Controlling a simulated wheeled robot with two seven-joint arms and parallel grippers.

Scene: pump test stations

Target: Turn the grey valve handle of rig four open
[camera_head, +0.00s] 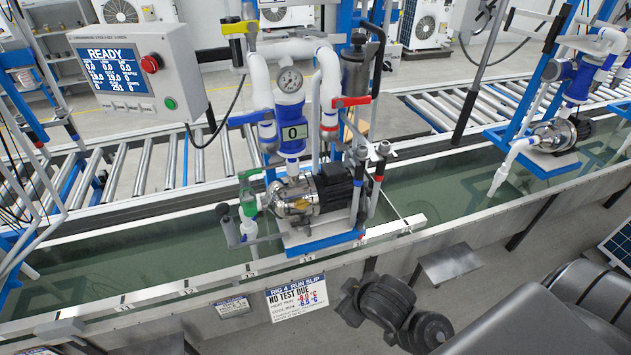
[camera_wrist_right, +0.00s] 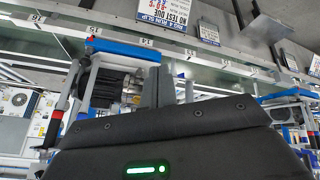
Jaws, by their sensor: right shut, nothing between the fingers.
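Rig four (camera_head: 310,195) is the pump stand on a blue-edged tray above the trough, behind the slip reading "RIG 4 RUN SLIP". A red lever (camera_head: 350,101), a blue lever (camera_head: 250,118) and a green lever (camera_head: 249,174) are on the same rig. My right gripper (camera_head: 352,297) is shut and empty, in front of the trough and below the rig, apart from the handle. Its fingers (camera_wrist_right: 160,85) also show in the right wrist view. My left gripper is out of view.
The run slip (camera_head: 296,297) hangs on the trough's front edge. A control box (camera_head: 140,75) with a "READY" screen stands at the left. Another rig (camera_head: 560,135) is at the right. A metal shelf plate (camera_head: 450,264) juts out right of my gripper. Roller conveyors run behind.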

